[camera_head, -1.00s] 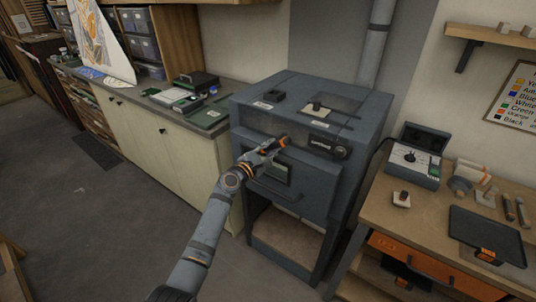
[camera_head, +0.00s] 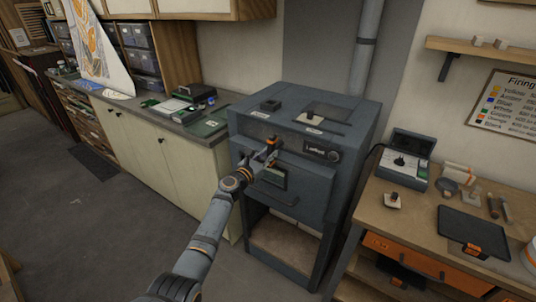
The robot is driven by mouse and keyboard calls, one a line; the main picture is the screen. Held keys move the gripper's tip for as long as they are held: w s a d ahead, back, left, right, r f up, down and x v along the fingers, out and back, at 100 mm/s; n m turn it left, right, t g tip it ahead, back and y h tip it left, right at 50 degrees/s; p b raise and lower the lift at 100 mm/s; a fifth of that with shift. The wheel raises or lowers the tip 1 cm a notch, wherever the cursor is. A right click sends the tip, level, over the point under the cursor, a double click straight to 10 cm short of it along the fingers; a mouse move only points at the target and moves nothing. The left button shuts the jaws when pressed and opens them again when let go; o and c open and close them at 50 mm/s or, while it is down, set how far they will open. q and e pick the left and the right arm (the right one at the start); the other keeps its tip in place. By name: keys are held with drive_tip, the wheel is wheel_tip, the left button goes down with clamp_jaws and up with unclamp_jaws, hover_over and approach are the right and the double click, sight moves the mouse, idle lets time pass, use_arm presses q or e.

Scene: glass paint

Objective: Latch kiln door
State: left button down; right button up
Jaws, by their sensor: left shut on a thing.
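The grey kiln (camera_head: 342,110) stands in the middle on legs. Its front door (camera_head: 310,190) has a small window (camera_head: 273,177) and a handle bar (camera_head: 280,196), and looks closed. My left gripper (camera_head: 272,146) is at the upper left of the kiln front, above the window. It is shut on a small dark piece that looks like the latch; the fingers hide most of it. My right gripper is not in view.
A workbench at the right carries a control box (camera_head: 404,166), a black tray (camera_head: 472,232) and a small knobbed block (camera_head: 393,201). A counter (camera_head: 175,125) with a green mat stands left of the kiln. Open floor lies at the lower left.

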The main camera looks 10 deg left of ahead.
use_arm(q)
drive_tip(key=shift+f+n, duration=0.1)
drive_tip(key=shift+n, duration=0.4)
drive_tip(key=c, duration=1.2)
unclamp_jaws()
drive_tip(key=shift+o, duration=0.2)
drive_tip(key=v, duration=1.2)
